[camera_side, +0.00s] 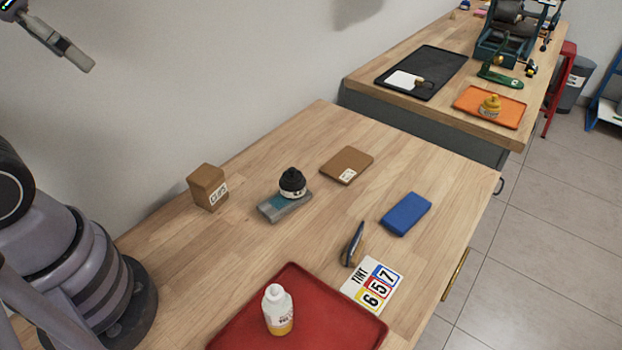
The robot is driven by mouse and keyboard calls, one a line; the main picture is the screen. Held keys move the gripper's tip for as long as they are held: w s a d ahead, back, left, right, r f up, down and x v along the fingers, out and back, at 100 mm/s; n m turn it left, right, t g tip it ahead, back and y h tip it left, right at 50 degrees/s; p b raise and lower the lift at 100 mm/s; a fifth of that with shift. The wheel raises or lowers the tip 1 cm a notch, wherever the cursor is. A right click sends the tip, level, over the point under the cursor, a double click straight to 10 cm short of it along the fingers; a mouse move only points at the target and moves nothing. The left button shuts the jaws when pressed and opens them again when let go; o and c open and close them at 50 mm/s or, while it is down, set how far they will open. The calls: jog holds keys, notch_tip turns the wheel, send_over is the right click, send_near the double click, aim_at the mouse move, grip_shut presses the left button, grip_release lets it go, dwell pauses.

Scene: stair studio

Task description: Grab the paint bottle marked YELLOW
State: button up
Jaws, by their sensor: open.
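A white bottle (278,311) with a white cap and a yellow-orange lower band stands upright on a red tray (350,322) at the bottom of the view. The writing on its label is too small to read. My gripper (80,60) is at the top left, high against the wall and well away from both bottles. It is open and nothing shows in it.
A black-capped jar (292,184) rests on a grey-teal box (285,207).

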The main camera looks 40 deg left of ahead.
jog(key=w+d+f+n+g+h, duration=0.3)
jog(key=d+f+g+h, duration=0.4)
jog(key=f, duration=0.3)
jog(key=w+d+f+n+g+h, duration=0.35)
jog(key=d+f+g+h, duration=0.2)
jog(key=d+f, duration=0.3)
jog(key=n+t+h, duration=0.6)
jog(key=n, duration=0.5)
send_near(277, 310)
jog(key=f, duration=0.1)
jog(key=d+f, duration=0.1)
jog(key=w+f, duration=0.1)
jog(key=shift+d+f+y, duration=0.1)
jog(key=shift+d+y, duration=0.05)
jog(key=shift+y, duration=0.1)
jog(key=shift+d+f, duration=0.15)
jog(key=shift+d, duration=0.15)
jog(key=shift+s+d, duration=0.2)
jog(key=shift+d, duration=3.25)
jog(key=c, duration=1.3)
